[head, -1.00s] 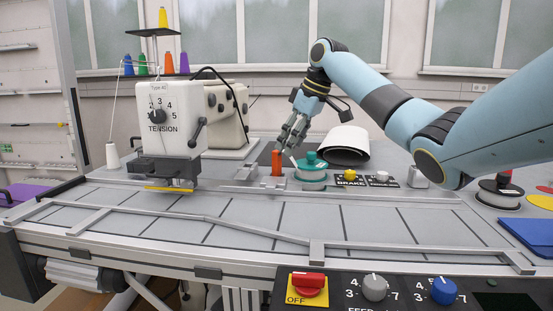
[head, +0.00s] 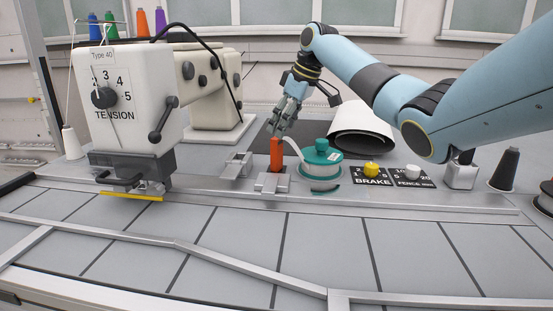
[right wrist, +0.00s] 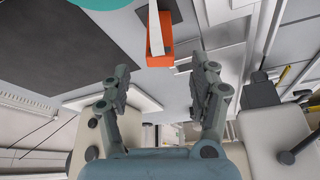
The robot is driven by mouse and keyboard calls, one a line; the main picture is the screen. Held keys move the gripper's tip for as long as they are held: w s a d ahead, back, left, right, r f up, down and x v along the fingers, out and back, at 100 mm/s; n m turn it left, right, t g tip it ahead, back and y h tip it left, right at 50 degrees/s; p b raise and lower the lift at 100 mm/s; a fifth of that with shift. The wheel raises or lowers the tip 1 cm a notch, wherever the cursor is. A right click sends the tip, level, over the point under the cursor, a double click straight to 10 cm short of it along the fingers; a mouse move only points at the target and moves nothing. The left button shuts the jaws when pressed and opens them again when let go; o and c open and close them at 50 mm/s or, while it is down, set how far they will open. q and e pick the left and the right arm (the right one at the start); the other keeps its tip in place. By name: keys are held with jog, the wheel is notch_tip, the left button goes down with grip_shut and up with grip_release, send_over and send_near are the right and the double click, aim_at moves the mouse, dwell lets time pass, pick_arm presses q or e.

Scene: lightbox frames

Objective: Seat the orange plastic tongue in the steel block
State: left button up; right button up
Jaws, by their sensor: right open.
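The orange plastic tongue (head: 276,157) stands upright at a small steel block (head: 271,184) on the grey machine bed. I cannot tell whether it is in the block or just behind it. My right gripper (head: 279,125) is open, with its fingertips close above the tongue's top. In the right wrist view the orange tongue (right wrist: 160,58) shows just beyond and between the two open fingers (right wrist: 160,75), with nothing held. A pale spout crosses part of it there. My left gripper is not in view.
A teal oil can (head: 321,160) stands close right of the tongue, its white spout reaching toward it. A second steel piece (head: 237,165) lies to the left. The white sewing machine (head: 130,95) is further left, and brake and fence knobs (head: 371,168) are right. The front bed is clear.

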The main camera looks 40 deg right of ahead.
aim_at(277, 139)
jog(key=x, duration=0.5)
jog(key=shift+w+a+f, duration=0.1)
jog(key=shift+w+f, duration=0.1)
jog(key=shift+w, duration=0.15)
grip_shut()
